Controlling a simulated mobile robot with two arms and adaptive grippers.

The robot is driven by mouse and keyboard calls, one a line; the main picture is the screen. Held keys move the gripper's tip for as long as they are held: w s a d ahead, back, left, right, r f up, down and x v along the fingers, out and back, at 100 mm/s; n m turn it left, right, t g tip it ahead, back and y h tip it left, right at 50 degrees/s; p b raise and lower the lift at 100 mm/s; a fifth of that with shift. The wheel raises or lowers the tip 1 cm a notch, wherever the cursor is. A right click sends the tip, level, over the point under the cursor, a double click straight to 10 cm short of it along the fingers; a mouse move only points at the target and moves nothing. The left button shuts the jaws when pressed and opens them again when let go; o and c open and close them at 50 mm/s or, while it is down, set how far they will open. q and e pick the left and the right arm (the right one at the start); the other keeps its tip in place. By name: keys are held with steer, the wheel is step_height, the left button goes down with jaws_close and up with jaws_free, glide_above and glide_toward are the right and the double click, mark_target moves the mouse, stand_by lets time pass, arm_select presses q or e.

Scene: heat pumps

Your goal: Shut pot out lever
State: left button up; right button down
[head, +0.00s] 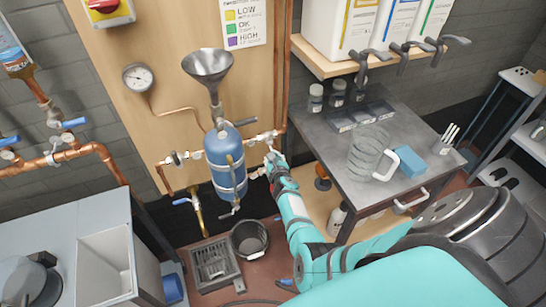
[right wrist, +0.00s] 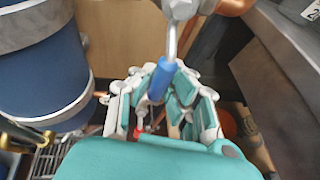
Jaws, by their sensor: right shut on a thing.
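A blue pot (head: 225,160) with a metal funnel (head: 208,65) on top hangs on a wooden panel. My right gripper (head: 274,167) is just right of the pot, at the pipe fittings. In the right wrist view my right gripper (right wrist: 163,100) is shut on a blue-handled lever (right wrist: 163,76), whose metal valve is above it. The fingers hide the lower part of the handle. The blue pot (right wrist: 40,65) fills the left of that view. I cannot tell from any label which valve is the pot's outlet. My left gripper is not in view.
A steel table (head: 345,165) with a glass jug (head: 368,150) and a blue sponge (head: 410,162) stands on the right. A black bucket (head: 250,240) and a metal grate (head: 215,265) are on the floor below. Copper pipes (head: 75,152) run at the left.

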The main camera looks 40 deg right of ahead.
steer(key=shift+a, duration=0.1)
steer(key=c, duration=1.3)
jaws_free()
steer(key=shift+o, duration=0.2)
steer(key=shift+r, duration=0.1)
steer(key=shift+s+r, duration=0.15)
steer(key=shift+s, duration=0.1)
steer(key=s+a, duration=0.5)
steer(key=s, duration=0.6)
steer(key=shift+s+a, duration=0.25)
